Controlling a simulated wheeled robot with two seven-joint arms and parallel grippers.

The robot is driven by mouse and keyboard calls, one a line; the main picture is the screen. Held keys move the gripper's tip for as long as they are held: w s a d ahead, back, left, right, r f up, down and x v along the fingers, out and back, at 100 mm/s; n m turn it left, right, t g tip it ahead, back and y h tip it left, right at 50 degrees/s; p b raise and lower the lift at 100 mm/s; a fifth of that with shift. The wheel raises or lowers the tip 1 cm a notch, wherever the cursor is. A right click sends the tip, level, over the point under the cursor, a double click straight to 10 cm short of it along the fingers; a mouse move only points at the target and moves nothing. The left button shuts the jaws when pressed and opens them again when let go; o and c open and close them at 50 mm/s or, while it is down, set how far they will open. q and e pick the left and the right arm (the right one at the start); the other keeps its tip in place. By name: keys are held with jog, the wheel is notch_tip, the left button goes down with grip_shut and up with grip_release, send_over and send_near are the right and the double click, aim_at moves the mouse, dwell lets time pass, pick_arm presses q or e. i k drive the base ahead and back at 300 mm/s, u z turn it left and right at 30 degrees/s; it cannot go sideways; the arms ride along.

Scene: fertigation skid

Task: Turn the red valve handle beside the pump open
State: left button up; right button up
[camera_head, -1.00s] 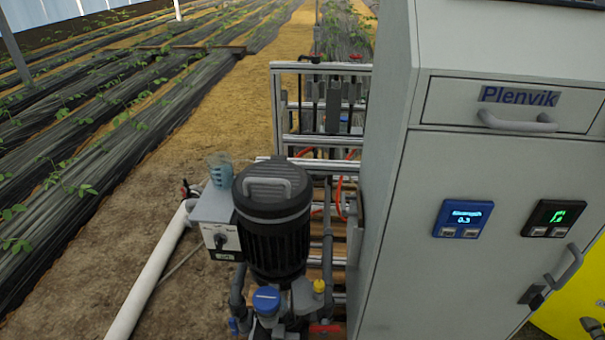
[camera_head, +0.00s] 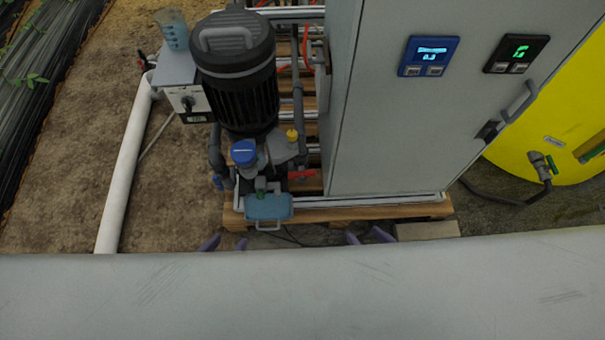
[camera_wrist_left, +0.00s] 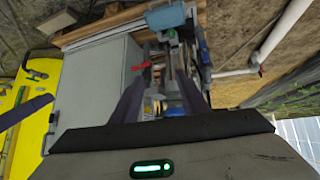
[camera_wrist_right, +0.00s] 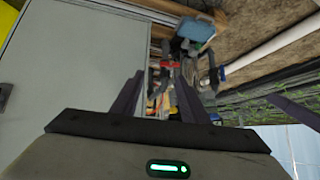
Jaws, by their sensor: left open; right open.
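The red valve handle (camera_head: 301,174) is a small red lever low beside the pump (camera_head: 237,80), to its right near the cabinet's lower corner. It also shows in the left wrist view (camera_wrist_left: 141,66) and the right wrist view (camera_wrist_right: 168,64), beyond the fingers. My left gripper (camera_head: 225,243) is open and empty, in front of the skid and left of the handle. My right gripper (camera_head: 368,236) is open and empty, in front of the skid and right of the handle. Both stand apart from the handle. Only purple fingertips show in the head view.
The grey cabinet (camera_head: 400,130) stands close right of the handle. A blue-grey box (camera_head: 268,207) sits in front of the pump at the wooden pallet edge (camera_head: 420,210). A white pipe (camera_head: 125,175) lies left; a yellow tank (camera_head: 560,120) stands right.

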aim_at(301, 173)
jog(key=z, duration=0.05)
jog(key=k, duration=0.5)
jog(key=u, duration=1.55)
jog(key=i, duration=0.85)
jog(key=z, duration=2.1)
